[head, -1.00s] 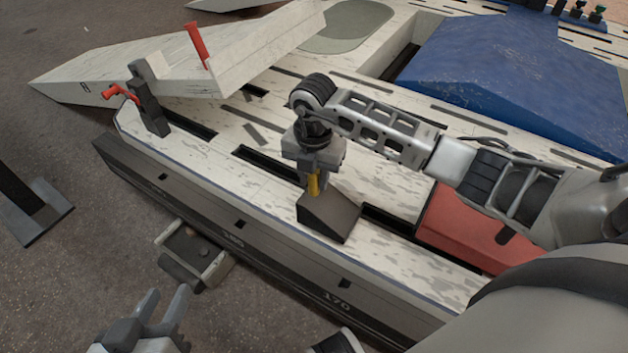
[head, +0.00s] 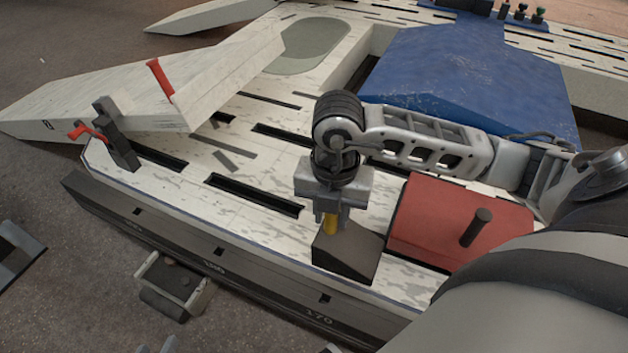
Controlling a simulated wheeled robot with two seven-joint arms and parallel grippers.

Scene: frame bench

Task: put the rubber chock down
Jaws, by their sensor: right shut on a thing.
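The rubber chock (head: 350,255) is a dark wedge with a yellow grip (head: 331,223) on top. It is at the near edge of the pale frame bench (head: 240,222), left of the red block. My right gripper (head: 331,222) points down and is shut on the chock's yellow grip. The chock looks level and is on or just above the bench top; I cannot tell whether it touches. My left gripper (head: 156,346) shows only its fingertips at the bottom edge, apart with nothing visible between them.
A red block (head: 450,225) with a dark peg stands right of the chock. A blue raised cover (head: 470,85) lies behind my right arm. A pale ramp (head: 150,85) and a dark clamp post with red handle (head: 118,135) are at left. Slotted bench top left of the chock is clear.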

